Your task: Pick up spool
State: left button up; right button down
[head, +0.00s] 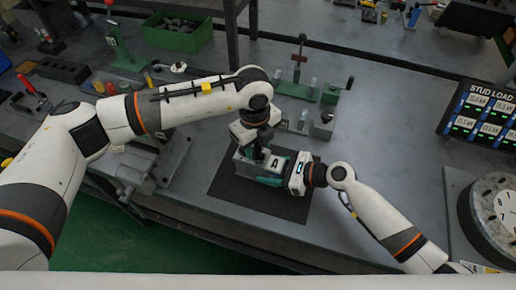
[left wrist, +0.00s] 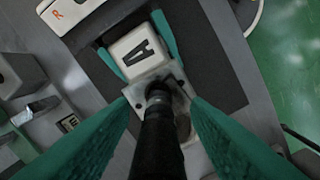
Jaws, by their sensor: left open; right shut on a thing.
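A black rod-like spool (left wrist: 158,140) stands at the block's metal bore, pointing toward the wrist camera. Its lower end looks to be at the bore; how deep I cannot tell. My left gripper (head: 255,150) is above the block, its teal fingers open on either side of the spool.
A green bin (head: 178,38) stands at the back left. A green fixture with a red handle (head: 298,85) stands behind the block. A stud load display (head: 482,112) and a round dial fixture (head: 492,212) are at the right. Bare bench lies right of the mat.

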pick_arm(q)
jog(key=shift+f, duration=0.4)
grip_shut()
jog(key=shift+r, duration=0.15)
notch_tip(320, 180, up, 10)
jog(key=shift+f, duration=0.1)
pick_arm(e)
jog(key=shift+f, duration=0.1)
